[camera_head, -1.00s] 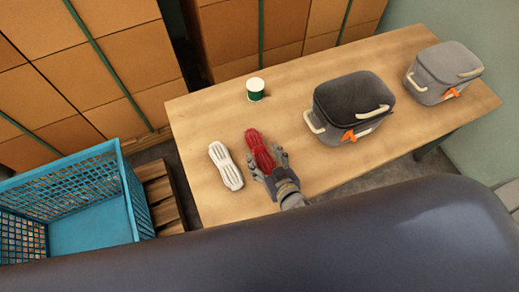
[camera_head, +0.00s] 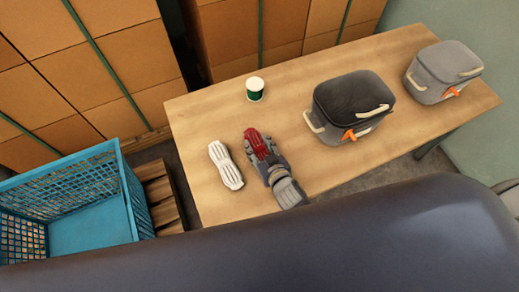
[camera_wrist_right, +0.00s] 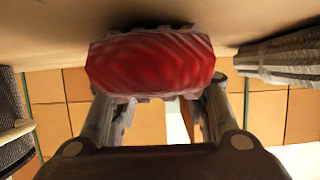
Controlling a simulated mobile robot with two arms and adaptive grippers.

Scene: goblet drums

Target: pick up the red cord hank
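The red cord hank (camera_head: 259,144) lies near the front left of the wooden table, to the right of a white cord hank (camera_head: 226,166). My right gripper (camera_head: 267,160) is at its near end, with the fingers close in on its sides. In the right wrist view the red hank (camera_wrist_right: 150,64) is seen end-on, held between the fingers (camera_wrist_right: 155,105) and close to the tabletop. It hides most of the fingertips. The gripper looks shut on it. I cannot tell any gap below the hank. My left gripper is not in view.
A dark lidded box (camera_head: 350,100) and a grey one (camera_head: 440,72) stand to the right on the table (camera_head: 205,115). A blue crate (camera_head: 90,185) is at the left. Stacked cartons (camera_head: 250,40) are behind.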

